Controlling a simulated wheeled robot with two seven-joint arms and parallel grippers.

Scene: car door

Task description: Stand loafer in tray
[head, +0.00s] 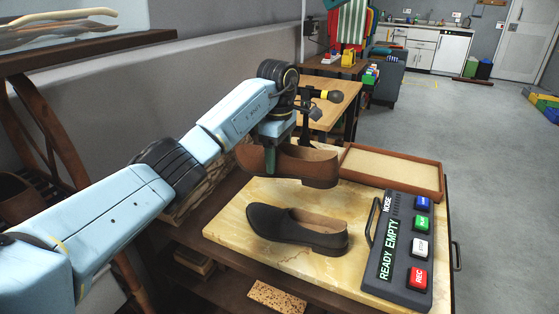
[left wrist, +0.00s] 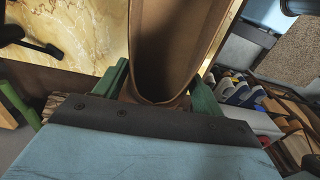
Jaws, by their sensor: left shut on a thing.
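A brown loafer (head: 305,163) hangs level above the marble-topped table (head: 235,222). My left gripper (head: 328,170) is shut on it, with green fingers on either side of the shoe. In the left wrist view the loafer's open top (left wrist: 180,45) sits between the green fingers (left wrist: 160,95). A dark loafer (head: 295,229) stands upright on the tabletop in front of the held one. My right gripper is out of view.
A dark button panel (head: 402,245) with a raised handle and several coloured buttons stands on the table's right side, in front of the tray. A wooden shelf (head: 90,48) stands at the left. Another table (head: 335,100) stands behind.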

